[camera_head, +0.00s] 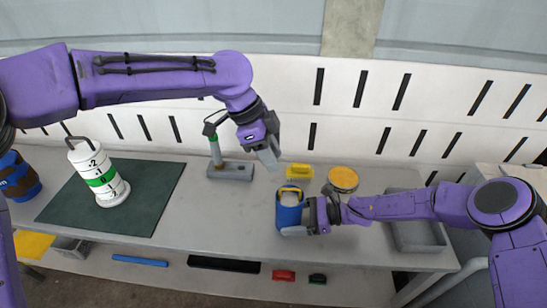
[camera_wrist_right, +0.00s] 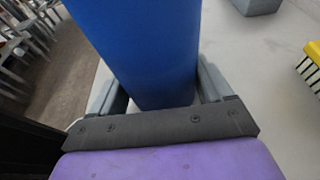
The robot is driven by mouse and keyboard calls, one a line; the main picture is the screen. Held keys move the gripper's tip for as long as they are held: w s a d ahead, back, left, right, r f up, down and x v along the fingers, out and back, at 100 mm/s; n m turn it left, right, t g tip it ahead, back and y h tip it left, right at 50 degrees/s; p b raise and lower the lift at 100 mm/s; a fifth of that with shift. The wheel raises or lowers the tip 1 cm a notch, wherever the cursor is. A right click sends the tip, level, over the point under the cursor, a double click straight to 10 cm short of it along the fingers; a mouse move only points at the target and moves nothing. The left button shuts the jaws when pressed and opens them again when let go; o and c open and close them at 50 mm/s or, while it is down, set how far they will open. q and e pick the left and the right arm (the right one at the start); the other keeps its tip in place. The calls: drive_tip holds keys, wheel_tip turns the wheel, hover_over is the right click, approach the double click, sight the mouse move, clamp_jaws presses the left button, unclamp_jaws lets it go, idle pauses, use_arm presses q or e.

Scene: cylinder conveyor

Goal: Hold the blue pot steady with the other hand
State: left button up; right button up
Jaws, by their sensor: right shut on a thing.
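The blue pot (camera_head: 289,214) stands upright on the grey table, with a yellow rim or handle and something pale in its top. In the right wrist view the blue pot (camera_wrist_right: 150,50) fills the space between the jaws. My right gripper (camera_head: 299,220) comes in from the right and is shut around the pot's side; its grey fingers (camera_wrist_right: 160,92) flank the pot. My left gripper (camera_head: 268,156) hangs empty above and left of the pot, pointing down, apart from it. The spacing of its fingers is unclear.
A yellow-topped round item (camera_head: 343,179) and a yellow block (camera_head: 299,171) sit behind the pot. A grey tray (camera_head: 418,235) is at right. A green-necked tool stands on a grey base (camera_head: 231,171). A white numbered cylinder (camera_head: 98,173) stands on a dark green mat (camera_head: 155,197).

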drive_tip(key=o, duration=1.1)
drive_tip(key=v, duration=1.2)
drive_tip(key=shift+r, duration=0.1)
